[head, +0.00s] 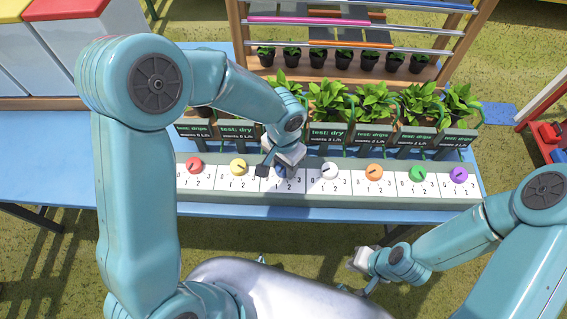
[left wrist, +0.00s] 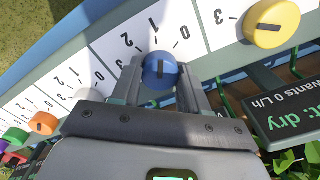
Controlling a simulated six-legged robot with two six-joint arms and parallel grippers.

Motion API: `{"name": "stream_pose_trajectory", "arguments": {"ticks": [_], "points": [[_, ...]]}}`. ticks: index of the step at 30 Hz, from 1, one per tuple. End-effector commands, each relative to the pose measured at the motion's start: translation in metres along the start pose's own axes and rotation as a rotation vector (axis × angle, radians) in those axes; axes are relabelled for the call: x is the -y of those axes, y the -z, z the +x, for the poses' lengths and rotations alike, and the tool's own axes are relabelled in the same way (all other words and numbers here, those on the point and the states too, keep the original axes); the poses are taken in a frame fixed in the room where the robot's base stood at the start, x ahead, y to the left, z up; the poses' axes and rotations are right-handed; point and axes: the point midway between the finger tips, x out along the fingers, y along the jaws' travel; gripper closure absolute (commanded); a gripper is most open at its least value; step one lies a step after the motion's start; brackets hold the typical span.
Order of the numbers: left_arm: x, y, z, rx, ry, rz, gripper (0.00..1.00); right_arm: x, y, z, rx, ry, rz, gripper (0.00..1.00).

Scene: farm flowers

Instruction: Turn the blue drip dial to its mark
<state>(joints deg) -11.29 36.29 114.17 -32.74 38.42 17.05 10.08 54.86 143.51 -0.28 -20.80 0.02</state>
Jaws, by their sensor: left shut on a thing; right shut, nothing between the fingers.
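The blue drip dial (left wrist: 160,70) sits on a white numbered panel and shows between the two fingers of my left gripper (left wrist: 161,82) in the left wrist view. The fingers are shut on it from both sides. A short dark pointer line shows on its face; which number it points to I cannot tell. In the head view my left gripper (head: 280,160) reaches down over the dial (head: 281,172) and mostly hides it. My right gripper (head: 360,261) is shut and empty, in front of the table and apart from the dials.
Along the panel (head: 330,187) sit red (head: 194,165), yellow (head: 238,167), white (head: 329,170), orange (head: 374,172), green (head: 418,173) and purple (head: 458,174) dials. Behind stand potted plants (head: 376,100) with dark signs (head: 366,135) and a shelf rack. The yellow (left wrist: 271,23) and white dials flank the gripper closely.

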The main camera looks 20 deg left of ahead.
Motion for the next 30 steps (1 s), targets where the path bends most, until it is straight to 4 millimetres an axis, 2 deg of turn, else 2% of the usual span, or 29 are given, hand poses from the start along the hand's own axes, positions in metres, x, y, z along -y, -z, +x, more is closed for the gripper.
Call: {"name": "stream_pose_trajectory", "arguments": {"ticks": [15,30], "points": [[0.0003,0.0010,-0.0013,-0.004,0.001,0.389,0.86,-0.0017,0.0001,0.0049,0.000,0.000,0.000,1.00],[0.0004,0.0015,-0.0017,-0.005,0.002,0.533,0.86,-0.0017,0.0001,0.0047,0.000,0.000,0.000,1.00]]}}
